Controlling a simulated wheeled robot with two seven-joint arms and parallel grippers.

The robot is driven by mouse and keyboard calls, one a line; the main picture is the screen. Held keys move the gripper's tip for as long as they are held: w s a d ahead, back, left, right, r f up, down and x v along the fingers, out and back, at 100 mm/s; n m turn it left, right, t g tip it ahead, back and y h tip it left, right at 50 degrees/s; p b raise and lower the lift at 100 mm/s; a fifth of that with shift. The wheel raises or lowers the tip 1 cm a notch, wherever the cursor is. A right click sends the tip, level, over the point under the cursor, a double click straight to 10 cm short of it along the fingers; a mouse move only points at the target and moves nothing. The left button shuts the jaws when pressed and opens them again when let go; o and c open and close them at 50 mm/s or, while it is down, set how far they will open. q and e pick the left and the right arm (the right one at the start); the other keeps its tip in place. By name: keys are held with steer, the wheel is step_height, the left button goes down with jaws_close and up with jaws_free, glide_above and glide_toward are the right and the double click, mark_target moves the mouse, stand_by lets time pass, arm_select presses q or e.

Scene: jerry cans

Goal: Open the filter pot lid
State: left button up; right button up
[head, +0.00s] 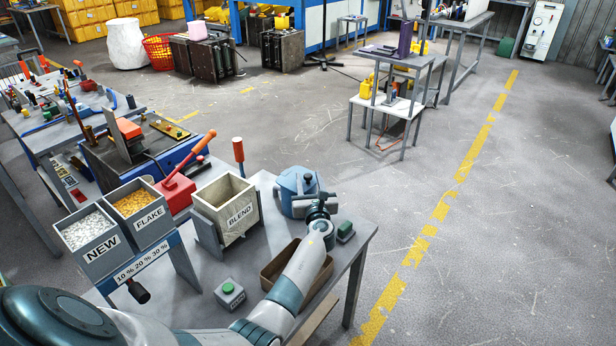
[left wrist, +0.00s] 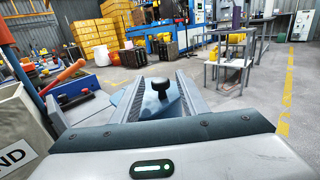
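The filter pot (head: 292,192) is a blue round pot on the near table, right of the BLEND bin. Its lid (head: 296,177) is on, with a dark knob (head: 308,177) on top. In the left wrist view the black knob (left wrist: 158,88) shows upright on the blue lid (left wrist: 160,106), between my two fingers. My left gripper (head: 316,196) is at the pot's right side in the head view, its fingers spread. It also shows in the left wrist view (left wrist: 160,85), open, with gaps on both sides of the knob. My right gripper is not in view.
The BLEND bin (head: 226,208) stands close left of the pot, with a red lever press (head: 178,188) behind. A green-button box (head: 229,293), a brown tray (head: 285,268) and a small green-topped block (head: 345,231) are on the table. NEW and FLAKE bins (head: 105,262) stand left.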

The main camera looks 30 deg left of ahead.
arm_select(q)
steer(key=shift+x, duration=0.85)
steer(key=shift+w+a, duration=0.15)
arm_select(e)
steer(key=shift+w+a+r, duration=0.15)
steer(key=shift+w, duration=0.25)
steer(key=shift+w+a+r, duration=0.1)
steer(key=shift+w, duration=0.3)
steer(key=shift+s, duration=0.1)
